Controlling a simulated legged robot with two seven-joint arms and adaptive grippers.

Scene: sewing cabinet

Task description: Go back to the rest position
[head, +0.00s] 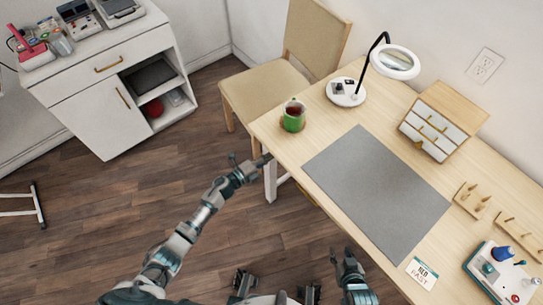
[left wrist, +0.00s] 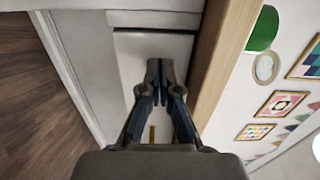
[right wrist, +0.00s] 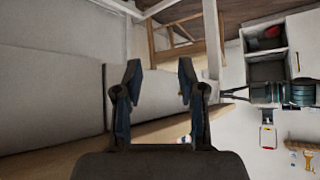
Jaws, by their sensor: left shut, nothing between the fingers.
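My left arm reaches out from the bottom left in the head view. Its gripper (head: 260,161) is at the near-left corner of the table, by the edge. In the left wrist view this gripper (left wrist: 160,68) has its fingertips together with nothing between them, below the table's wooden edge (left wrist: 222,60). My right gripper (head: 341,260) is low in the head view, off the near edge of the table (head: 285,160). In the right wrist view the right gripper (right wrist: 160,72) has its fingers apart and empty.
A chair (head: 265,92) and white cabinet (head: 105,90) stand behind.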

